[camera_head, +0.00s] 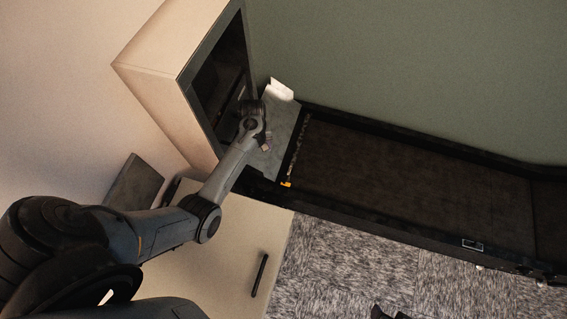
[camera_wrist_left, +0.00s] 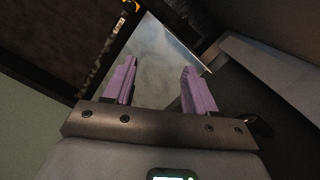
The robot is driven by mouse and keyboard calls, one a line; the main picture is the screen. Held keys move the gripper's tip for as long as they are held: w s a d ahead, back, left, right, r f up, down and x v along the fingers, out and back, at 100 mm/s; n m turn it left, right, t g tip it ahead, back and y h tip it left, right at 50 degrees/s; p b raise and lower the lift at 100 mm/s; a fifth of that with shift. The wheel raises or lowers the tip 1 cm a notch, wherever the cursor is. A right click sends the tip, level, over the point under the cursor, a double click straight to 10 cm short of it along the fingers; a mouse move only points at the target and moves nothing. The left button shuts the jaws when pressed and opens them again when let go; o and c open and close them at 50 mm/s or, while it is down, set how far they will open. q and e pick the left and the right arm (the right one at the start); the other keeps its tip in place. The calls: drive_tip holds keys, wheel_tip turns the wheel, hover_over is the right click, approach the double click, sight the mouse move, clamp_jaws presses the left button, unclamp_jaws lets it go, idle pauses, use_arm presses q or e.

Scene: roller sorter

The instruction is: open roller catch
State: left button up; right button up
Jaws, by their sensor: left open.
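The roller sorter has a black-framed conveyor (camera_head: 420,180) with a dark belt. At its left end is a grey metal plate (camera_head: 277,152), which also shows behind my fingers in the left wrist view (camera_wrist_left: 160,45). A small orange-yellow part (camera_head: 286,184) sits at the conveyor's near left corner; I cannot tell whether it is the roller catch. My left gripper (camera_head: 265,145) is over the plate, beside the housing opening. In the left wrist view its two purple fingers (camera_wrist_left: 158,68) are apart with nothing between them. My right gripper is not identifiable.
A beige housing (camera_head: 165,85) with a dark opening stands left of the plate. A beige cabinet (camera_head: 225,265) with a dark handle (camera_head: 260,274) stands below it. A green wall (camera_head: 420,70) runs behind the conveyor. Speckled floor (camera_head: 345,265) shows in front. A small dark shape at the bottom edge is unclear.

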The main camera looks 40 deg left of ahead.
use_arm(q)
drive_tip(key=n+h+b, duration=0.2)
drive_tip(key=b, duration=0.5)
approach(284, 178)
drive_tip(key=a+r, duration=0.4)
drive_tip(key=r, duration=0.1)
drive_tip(key=shift+n+g+h, duration=0.5)
drive_tip(key=shift+n+h, duration=0.1)
drive_tip(key=b+x, duration=0.3)
drive_tip(key=x, duration=0.2)
drive_tip(key=w+b+x, duration=0.1)
drive_tip(key=b+x, duration=0.2)
drive_tip(key=x, duration=0.2)
drive_tip(key=b+x, duration=0.4)
drive_tip(key=x, duration=0.1)
drive_tip(key=shift+w+d, duration=0.3)
drive_tip(key=shift+d, duration=0.1)
use_arm(e)
wheel_tip(284, 178, down, 20)
drive_tip(key=shift+r, duration=0.15)
use_arm(q)
clamp_jaws()
